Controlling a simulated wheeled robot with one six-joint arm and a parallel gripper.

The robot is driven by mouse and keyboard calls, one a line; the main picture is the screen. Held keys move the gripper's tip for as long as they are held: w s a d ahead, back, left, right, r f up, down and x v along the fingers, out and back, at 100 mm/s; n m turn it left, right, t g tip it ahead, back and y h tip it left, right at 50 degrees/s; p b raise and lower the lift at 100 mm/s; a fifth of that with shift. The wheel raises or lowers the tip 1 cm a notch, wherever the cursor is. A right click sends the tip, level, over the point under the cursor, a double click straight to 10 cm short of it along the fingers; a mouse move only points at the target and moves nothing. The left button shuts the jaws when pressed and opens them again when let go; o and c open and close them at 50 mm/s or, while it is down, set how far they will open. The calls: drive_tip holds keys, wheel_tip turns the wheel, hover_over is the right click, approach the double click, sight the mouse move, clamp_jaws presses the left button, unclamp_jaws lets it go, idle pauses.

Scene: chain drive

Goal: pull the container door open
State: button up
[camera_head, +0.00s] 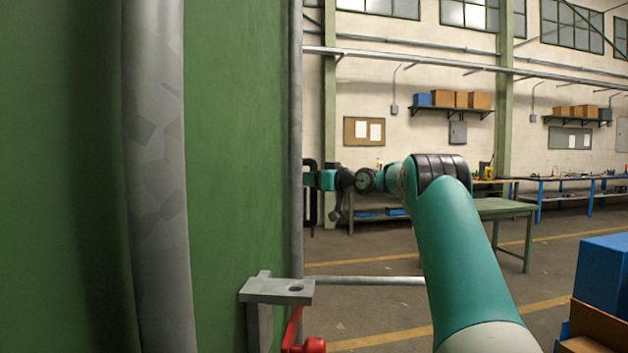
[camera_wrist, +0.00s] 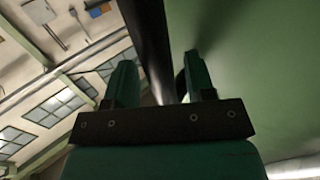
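The green container door (camera_head: 240,130) fills the left of the head view, with its edge as a vertical grey strip. It also fills the right side of the wrist view (camera_wrist: 260,60). A dark upright handle bar (camera_head: 311,208) shows just past the door's edge. My gripper (camera_head: 312,180) is at that bar, its fingertips partly hidden. In the wrist view the dark bar (camera_wrist: 148,35) runs down between the two green fingers of my gripper (camera_wrist: 160,80). The fingers stand apart, with a gap on the right finger's side. I cannot tell whether either finger touches the bar.
A thick grey vertical pipe (camera_head: 158,180) runs up the green surface at near left. A grey bracket (camera_head: 277,290) and a red lever (camera_head: 303,345) sit low by the door edge. A green table (camera_head: 500,208) and blue box (camera_head: 603,272) stand right. Floor between is clear.

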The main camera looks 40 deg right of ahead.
drive_tip(key=shift+f, duration=0.1)
drive_tip(key=s+d+b, duration=0.2)
drive_tip(key=s+b, duration=0.4)
drive_tip(key=s, duration=1.1)
drive_tip(key=shift+d, duration=0.15)
drive_tip(key=shift+s, duration=0.1)
